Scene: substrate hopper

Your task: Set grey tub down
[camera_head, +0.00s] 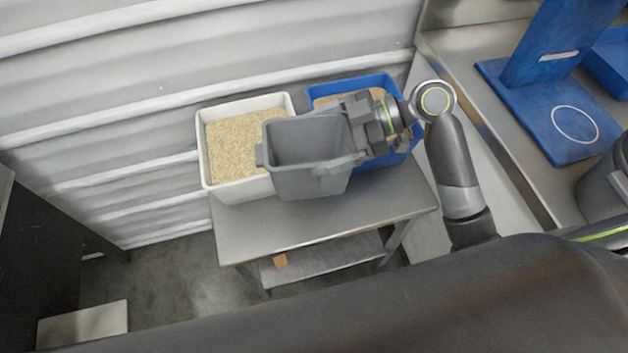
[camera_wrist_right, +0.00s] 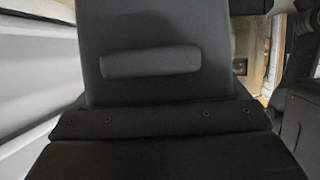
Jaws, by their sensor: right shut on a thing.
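The grey tub (camera_head: 311,172) is upright in the head view, with its open top showing an inside that looks empty. It appears in front of the white and blue bins, over the grey metal table (camera_head: 290,229). I cannot tell whether its base touches the table. My right gripper (camera_head: 350,130) comes in from the right and is shut on the tub's right side. In the right wrist view a dark grey surface with a raised bar, probably the tub (camera_wrist_right: 150,85), fills the middle. My left gripper is not in view.
A white bin (camera_head: 203,160) of pale granules stands at the table's back left. A blue bin (camera_head: 352,82) with brown contents stands at the back right, partly hidden by my arm. A steel counter with a blue stand (camera_head: 540,110) is on the right. The table's front is bare.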

